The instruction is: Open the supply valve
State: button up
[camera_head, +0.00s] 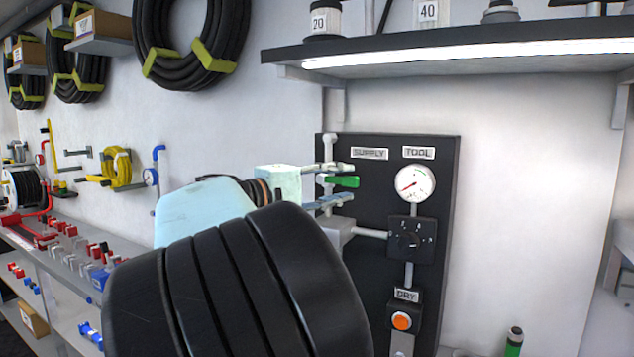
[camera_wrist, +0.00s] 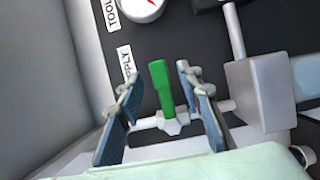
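The supply valve has a green handle (camera_head: 343,181) on the black panel (camera_head: 448,190), below the SUPPLY label (camera_head: 370,154). In the wrist view the green handle (camera_wrist: 161,88) stands between the two fingers of my gripper (camera_wrist: 158,95), with a visible gap on each side. My gripper (camera_head: 328,184) is open, with one finger above and one below the handle in the head view. The valve's grey body (camera_wrist: 172,125) shows at the handle's base. My arm hides the panel's lower left part.
A round gauge (camera_head: 415,183) sits under the TOOL label (camera_head: 418,153). Below are a dark dial box (camera_head: 410,240) and an orange button (camera_head: 401,320) under the DRY label (camera_head: 405,295). A lit shelf (camera_head: 460,54) overhangs the panel. A grey box (camera_wrist: 258,92) is beside the valve.

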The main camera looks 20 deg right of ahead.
aim_at(347, 182)
jog(key=shift+x, duration=1.5)
jog(key=shift+c, duration=0.3)
grip_shut()
